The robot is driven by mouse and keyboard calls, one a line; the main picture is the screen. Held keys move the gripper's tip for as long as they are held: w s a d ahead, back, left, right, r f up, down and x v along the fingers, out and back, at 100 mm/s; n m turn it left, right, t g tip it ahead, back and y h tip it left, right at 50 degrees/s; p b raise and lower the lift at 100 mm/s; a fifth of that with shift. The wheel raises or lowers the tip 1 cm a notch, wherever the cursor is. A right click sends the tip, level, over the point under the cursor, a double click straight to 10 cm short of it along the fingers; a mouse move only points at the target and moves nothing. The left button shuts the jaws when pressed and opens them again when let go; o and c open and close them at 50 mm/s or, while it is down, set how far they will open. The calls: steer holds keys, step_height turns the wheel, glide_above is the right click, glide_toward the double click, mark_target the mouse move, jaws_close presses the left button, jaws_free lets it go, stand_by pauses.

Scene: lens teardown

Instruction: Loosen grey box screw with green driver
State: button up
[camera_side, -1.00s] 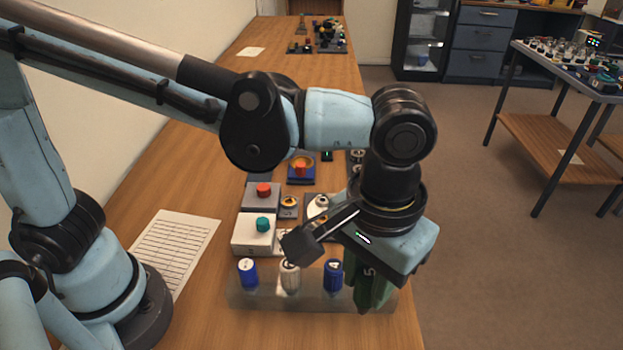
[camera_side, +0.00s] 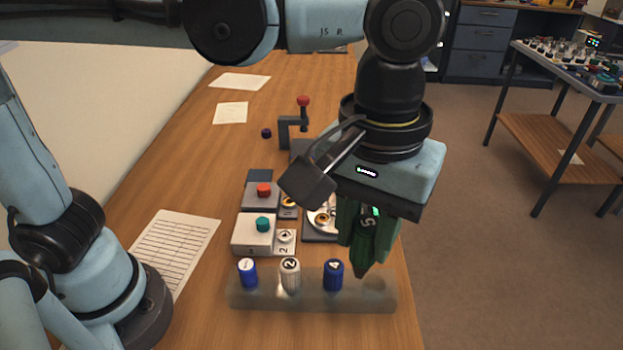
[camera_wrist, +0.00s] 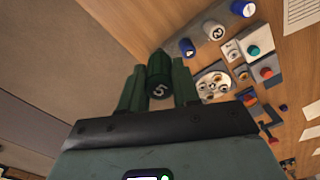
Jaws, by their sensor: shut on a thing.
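My gripper (camera_side: 365,225) is shut on the green driver (camera_side: 368,232), which is marked 5 and hangs upright, point down, above the right end of the rack (camera_side: 310,298). In the wrist view the green driver (camera_wrist: 159,78) sits between both green fingers. A grey box (camera_side: 262,198) with a red knob stands left of my gripper, behind a whiter box (camera_side: 250,236) with a teal knob. Small blocks with ringed or round fittings adjoin both boxes. I cannot tell which fitting is the grey box screw.
The rack holds a blue driver (camera_side: 247,274), a whitish driver marked 2 (camera_side: 290,273) and a blue driver marked 4 (camera_side: 333,275). A plate with a white disc (camera_side: 320,222) lies close left of my gripper. A red-topped stand (camera_side: 303,120) is farther back. The lined sheet (camera_side: 172,245) lies left.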

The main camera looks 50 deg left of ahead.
steer(key=w+a+n, duration=0.4)
steer(key=a+n, duration=0.4)
steer(key=a, duration=0.1)
steer(key=w+a+n, duration=0.4)
steer(key=a+n, duration=0.3)
steer(key=a, duration=0.3)
steer(key=w+a+n, duration=0.4)
steer(key=a+n, duration=0.4)
steer(key=a, duration=0.1)
step_height(320, 180, down, 13)
steer(key=m, duration=2.1)
steer(key=shift+d+f, duration=0.1)
steer(key=shift+f, duration=0.05)
steer(key=shift+f+m, duration=0.15)
steer(key=shift+m, duration=0.15)
steer(key=shift+f, duration=0.25)
